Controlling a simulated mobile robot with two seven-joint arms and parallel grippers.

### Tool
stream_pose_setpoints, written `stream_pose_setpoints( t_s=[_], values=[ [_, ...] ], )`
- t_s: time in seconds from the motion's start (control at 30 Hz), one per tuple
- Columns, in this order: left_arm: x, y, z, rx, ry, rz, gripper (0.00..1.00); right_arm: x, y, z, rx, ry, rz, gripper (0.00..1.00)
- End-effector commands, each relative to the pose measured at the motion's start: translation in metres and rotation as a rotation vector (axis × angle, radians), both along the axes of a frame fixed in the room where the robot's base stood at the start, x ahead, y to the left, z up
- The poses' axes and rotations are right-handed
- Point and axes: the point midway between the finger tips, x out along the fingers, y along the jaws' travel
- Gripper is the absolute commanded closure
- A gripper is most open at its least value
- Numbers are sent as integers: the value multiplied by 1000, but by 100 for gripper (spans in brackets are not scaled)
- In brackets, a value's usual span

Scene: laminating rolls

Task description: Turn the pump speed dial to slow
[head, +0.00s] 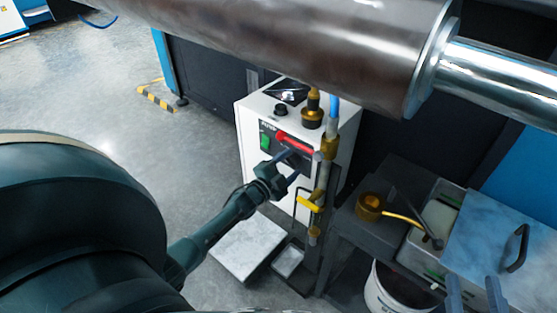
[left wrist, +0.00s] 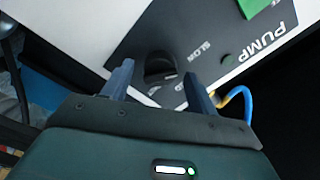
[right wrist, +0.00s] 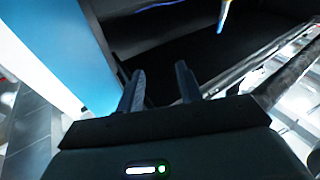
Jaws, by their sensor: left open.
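The pump speed dial (left wrist: 160,68) is a round black knob on a dark panel (left wrist: 190,30), shown in the left wrist view. The panel is marked PUMP, with SLOW printed beside the knob; another label is partly hidden. I cannot tell which mark the knob points to. My left gripper (head: 289,167) is open in front of the white pump box (head: 248,128). Its fingers show on either side of the knob in the left wrist view; contact is not clear. In the head view the gripper covers the dial. My right gripper (head: 474,290) is open and empty at the lower right.
A large steel roll (head: 300,40) crosses above. A vertical pipe with a yellow valve handle (head: 309,204) stands just right of my left gripper. A brass ladle (head: 370,206), a tray and a white bucket (head: 390,295) are at the right. Floor at left is open.

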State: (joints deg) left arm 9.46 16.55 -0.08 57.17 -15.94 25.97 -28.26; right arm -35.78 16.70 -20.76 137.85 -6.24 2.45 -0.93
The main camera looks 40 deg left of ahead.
Motion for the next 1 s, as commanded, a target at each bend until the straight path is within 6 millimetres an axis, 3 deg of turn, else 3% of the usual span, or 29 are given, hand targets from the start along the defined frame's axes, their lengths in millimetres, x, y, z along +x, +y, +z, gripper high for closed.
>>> stream_pose_setpoints(
  t_s=[0.13,0.53,0.7,1.0],
  values=[
    [-25,2,2,-1,5,1,41,0,0,10,-23,-9,-5,64],
    [-108,8,1,-1,4,1,41,-7,-6,-3,-105,23,-31,64],
    [-123,9,0,0,2,0,41,-4,-8,-7,-110,53,-45,64],
    [-127,10,0,0,1,0,41,-3,-10,-6,-111,59,-52,64]
  ],
)
